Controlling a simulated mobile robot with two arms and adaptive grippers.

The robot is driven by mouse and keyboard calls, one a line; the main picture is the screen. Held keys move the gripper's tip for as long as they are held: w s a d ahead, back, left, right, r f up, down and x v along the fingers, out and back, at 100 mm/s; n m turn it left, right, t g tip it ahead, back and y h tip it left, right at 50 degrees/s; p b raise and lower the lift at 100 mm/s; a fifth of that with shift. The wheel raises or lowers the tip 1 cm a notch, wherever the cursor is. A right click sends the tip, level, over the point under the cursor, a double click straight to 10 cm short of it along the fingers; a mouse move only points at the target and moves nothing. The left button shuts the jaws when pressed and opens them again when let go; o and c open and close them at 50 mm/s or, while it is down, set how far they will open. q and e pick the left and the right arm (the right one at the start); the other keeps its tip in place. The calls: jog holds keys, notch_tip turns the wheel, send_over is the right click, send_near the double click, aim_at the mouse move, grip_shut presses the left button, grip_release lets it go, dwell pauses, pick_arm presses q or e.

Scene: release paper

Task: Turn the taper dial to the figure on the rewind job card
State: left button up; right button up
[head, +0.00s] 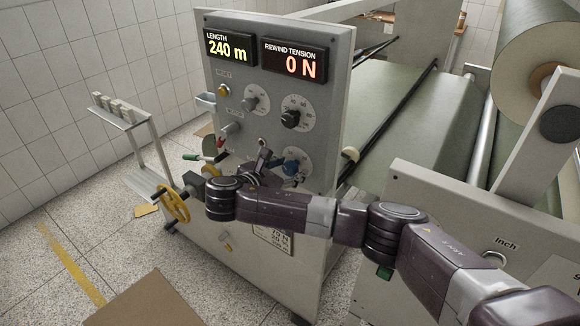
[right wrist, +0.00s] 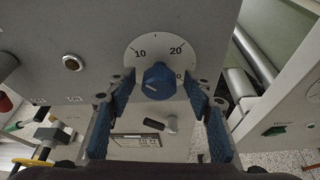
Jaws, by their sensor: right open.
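A blue dial knob (right wrist: 158,83) sits on a round white scale (right wrist: 147,47) marked 10 and 20; its name is not readable. A pale mark shows on the knob's left part. The knob also shows low on the panel in the head view (head: 293,168). My right gripper (right wrist: 161,80) is open, its blue-padded fingers on either side of the knob; contact cannot be told. In the head view it is partly hidden by my arm (head: 262,157). A card (head: 272,240) with small print, probably the job card, hangs below and is partly covered. My left gripper is out of view.
The panel (head: 230,80) shows LENGTH 240 m and REWIND TENSION 0 N. A yellow handwheel (head: 173,204) stands out at left.

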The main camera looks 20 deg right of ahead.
jog(key=shift+w+d+f, duration=0.15)
jog(key=shift+w+d, duration=0.05)
jog(key=c, duration=1.2)
jog(key=shift+o, duration=0.2)
